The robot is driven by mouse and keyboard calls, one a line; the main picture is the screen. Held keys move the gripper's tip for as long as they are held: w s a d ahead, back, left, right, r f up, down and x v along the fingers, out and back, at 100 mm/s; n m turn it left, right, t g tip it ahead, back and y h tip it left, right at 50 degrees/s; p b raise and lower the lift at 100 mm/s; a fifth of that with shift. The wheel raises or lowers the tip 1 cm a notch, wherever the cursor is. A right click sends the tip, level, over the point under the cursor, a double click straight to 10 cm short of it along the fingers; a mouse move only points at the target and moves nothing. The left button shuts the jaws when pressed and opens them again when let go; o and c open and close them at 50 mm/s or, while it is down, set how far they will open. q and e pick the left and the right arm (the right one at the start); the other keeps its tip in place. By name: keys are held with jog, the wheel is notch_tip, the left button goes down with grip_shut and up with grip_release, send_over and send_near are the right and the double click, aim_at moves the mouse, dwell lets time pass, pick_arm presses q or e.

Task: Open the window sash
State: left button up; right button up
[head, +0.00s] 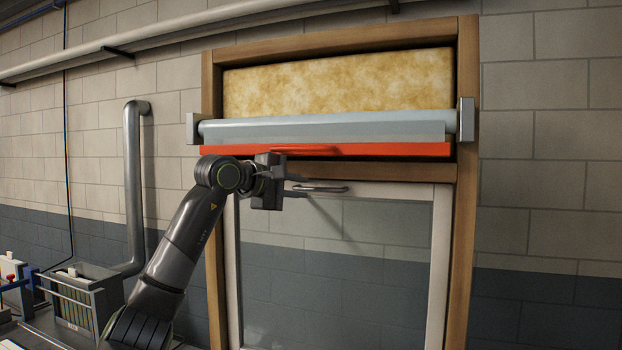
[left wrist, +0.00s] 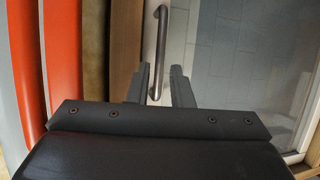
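The window sash has a pale frame (head: 385,190) around a glass pane (head: 350,265) and sits low in the wooden window frame. A metal bar handle (head: 322,189) is on its top rail; the handle also shows in the left wrist view (left wrist: 158,40). My left gripper (head: 292,190) is at the left end of this handle. In the left wrist view its two fingers (left wrist: 161,75) are apart, with the end of the handle showing in the gap between them. I cannot tell whether they touch it. My right gripper is not in view.
Above the sash are a red bar (head: 390,150) with its own handle, a grey roller (head: 330,127) and a yellowish panel (head: 340,82). The wooden frame (head: 465,220) borders them. A grey pipe (head: 133,190) and a bin (head: 85,295) are at left.

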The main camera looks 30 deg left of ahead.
aim_at(314, 189)
pick_arm(q)
jog(key=p+x, duration=0.1)
jog(key=x, duration=0.3)
jog(key=shift+w+p, duration=0.25)
jog(key=shift+p, duration=0.05)
jog(key=shift+f, duration=0.1)
grip_shut()
